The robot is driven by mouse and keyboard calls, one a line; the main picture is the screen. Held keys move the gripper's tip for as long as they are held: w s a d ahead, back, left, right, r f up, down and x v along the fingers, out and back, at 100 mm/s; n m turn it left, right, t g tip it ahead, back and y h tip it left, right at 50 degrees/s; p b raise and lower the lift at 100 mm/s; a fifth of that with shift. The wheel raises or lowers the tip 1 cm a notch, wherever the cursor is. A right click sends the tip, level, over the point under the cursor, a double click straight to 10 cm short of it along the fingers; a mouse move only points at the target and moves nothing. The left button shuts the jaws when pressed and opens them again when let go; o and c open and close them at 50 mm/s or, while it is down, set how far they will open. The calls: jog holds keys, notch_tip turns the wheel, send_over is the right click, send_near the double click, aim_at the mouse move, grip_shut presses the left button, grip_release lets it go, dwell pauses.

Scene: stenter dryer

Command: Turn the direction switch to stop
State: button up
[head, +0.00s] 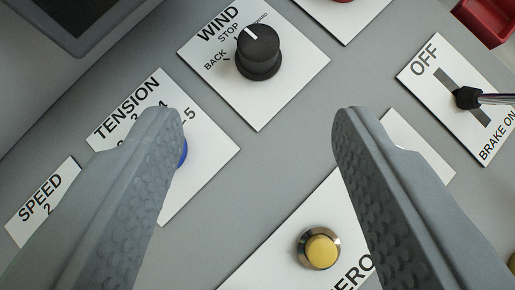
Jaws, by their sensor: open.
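The black rotary knob (260,58) sits on a white plate (288,85) marked WIND at top centre, with BACK, STOP and a small, hard-to-read third label around it. The knob is fully in view.
A TENSION plate (206,165) with a blue control (183,153) is partly behind the left finger. A SPEED plate (42,205) is further left. A yellow button (319,251) sits low between the fingers. A lever (468,98) marked OFF and BRAKE ON stands at right.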

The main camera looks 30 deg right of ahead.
jog(key=v, duration=0.4)
jog(key=shift+s+a+r, duration=0.15)
jog(key=shift+s+r, duration=0.1)
jog(key=shift+r, duration=0.05)
jog(key=s+d+r+n+t+y, duration=0.1)
jog(key=s+d+r+t, duration=0.1)
jog(key=s, duration=0.6)
jog(key=s+d+r+n+t+y, duration=0.1)
jog(key=s+d+r+n+t, duration=0.1)
jog(key=s, duration=0.7)
jog(key=s+d+r+n+t+y, duration=0.2)
jog(key=s+t, duration=0.3)
jog(key=s, duration=0.4)
jog(key=shift+d+r, duration=0.25)
jog(key=shift+r, duration=0.5)
jog(key=shift+s, duration=0.1)
